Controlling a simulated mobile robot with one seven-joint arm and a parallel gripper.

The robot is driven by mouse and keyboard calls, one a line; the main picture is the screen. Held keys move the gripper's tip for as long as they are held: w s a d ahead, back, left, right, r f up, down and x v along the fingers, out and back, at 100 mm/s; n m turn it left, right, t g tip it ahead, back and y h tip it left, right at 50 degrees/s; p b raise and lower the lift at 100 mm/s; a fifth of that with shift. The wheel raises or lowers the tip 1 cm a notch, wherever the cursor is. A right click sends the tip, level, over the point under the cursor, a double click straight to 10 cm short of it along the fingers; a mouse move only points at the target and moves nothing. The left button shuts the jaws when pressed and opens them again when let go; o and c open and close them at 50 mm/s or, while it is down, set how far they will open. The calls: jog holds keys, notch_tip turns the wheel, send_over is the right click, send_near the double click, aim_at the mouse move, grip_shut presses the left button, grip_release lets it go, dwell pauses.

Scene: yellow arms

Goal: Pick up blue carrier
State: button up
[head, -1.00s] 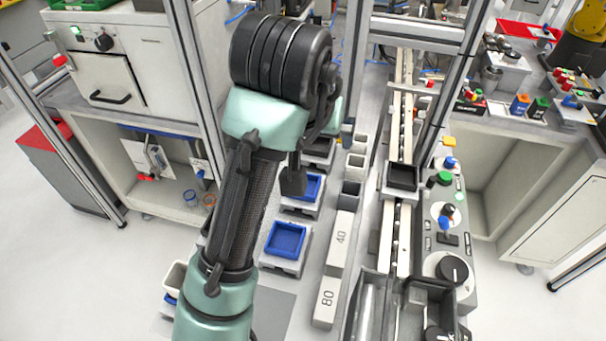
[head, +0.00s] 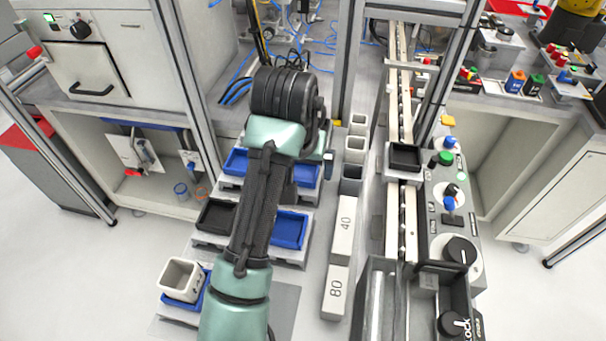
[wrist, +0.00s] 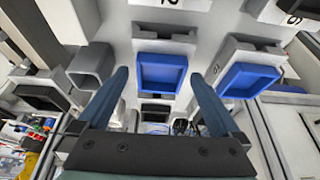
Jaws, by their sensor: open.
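Several blue carriers, shallow open trays, sit on grey stands below my arm. In the head view one is at the back left (head: 236,161), one at the back right (head: 306,173), partly hidden by my arm, and one nearer (head: 290,229). In the wrist view one blue carrier (wrist: 162,72) shows between my gripper's fingers (wrist: 159,78), beyond the tips, and another (wrist: 247,79) is right of them. My gripper is open and empty. In the head view my arm hides most of it.
A black tray (head: 216,215) sits left of my arm. A pale box (head: 181,280) stands in a blue tray at front left. Blocks marked 40 (head: 345,225) and 80 (head: 336,292) and a conveyor (head: 408,225) lie right. A metal frame post (head: 352,65) stands behind.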

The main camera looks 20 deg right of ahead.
jog(key=shift+x, duration=1.05)
jog(key=shift+w, duration=0.1)
jog(key=shift+r, duration=0.1)
jog(key=c, duration=1.4)
